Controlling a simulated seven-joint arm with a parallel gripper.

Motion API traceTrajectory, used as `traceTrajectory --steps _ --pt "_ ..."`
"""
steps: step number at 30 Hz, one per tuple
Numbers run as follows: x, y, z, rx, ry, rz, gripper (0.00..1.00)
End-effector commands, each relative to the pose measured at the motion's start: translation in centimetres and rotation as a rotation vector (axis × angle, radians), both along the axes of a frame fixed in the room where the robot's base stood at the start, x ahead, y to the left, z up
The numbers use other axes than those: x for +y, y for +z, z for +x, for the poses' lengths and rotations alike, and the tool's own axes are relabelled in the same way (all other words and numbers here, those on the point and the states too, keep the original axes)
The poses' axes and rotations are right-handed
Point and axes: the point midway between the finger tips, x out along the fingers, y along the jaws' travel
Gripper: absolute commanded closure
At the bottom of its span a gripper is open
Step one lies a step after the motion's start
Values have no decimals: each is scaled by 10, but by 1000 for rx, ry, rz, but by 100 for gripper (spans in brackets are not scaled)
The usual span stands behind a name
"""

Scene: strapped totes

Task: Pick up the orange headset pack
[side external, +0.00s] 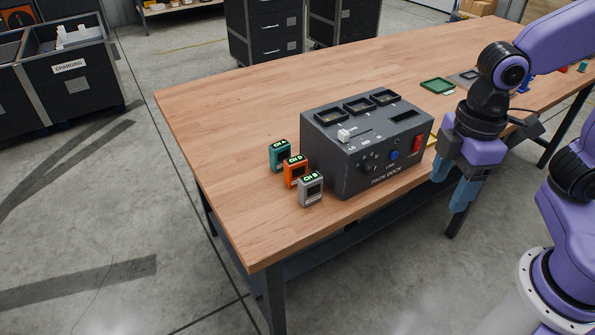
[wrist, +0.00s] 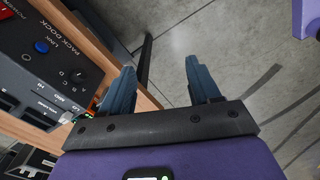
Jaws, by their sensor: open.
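The orange headset pack (side external: 294,173) stands upright on the wooden table, in a short row between a teal pack (side external: 279,156) and a grey pack (side external: 311,189). The row is just left of the dark pack dock (side external: 345,165). My gripper (side external: 455,196) points down by the table's front edge, right of the dock and apart from the packs. In the wrist view my gripper (wrist: 162,82) is open with nothing between its blue fingers. The dock also shows in the wrist view (wrist: 40,70); only a small orange bit by the left finger shows there, and I cannot tell what it is.
The dock, with slots on top and knobs and a red switch in front, stands between my gripper and the packs. The table (side external: 235,205) is bare left of and in front of the packs. A charging bin (side external: 75,80) stands on the floor.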

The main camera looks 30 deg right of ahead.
Motion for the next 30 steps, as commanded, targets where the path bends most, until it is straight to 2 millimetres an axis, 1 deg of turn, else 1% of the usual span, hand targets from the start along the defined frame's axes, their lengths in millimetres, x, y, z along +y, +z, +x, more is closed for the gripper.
traceTrajectory --steps 1,5,6,8,9,11,15,19,24,27,30 --pt "12 4 18 1 13 -3 38" --pt "37 13 60 0 60 -8 38" --pt "43 15 73 1 74 -9 38" --pt "53 18 93 0 96 -10 38" --pt "59 19 107 1 109 -12 38" --pt "67 21 127 1 130 -13 38" --pt "81 24 174 4 178 -18 38" --pt "90 23 217 5 222 -21 38" --pt "94 20 269 9 280 -23 38" --pt "92 17 295 9 312 -24 38" --pt "89 14 314 9 336 -25 38"
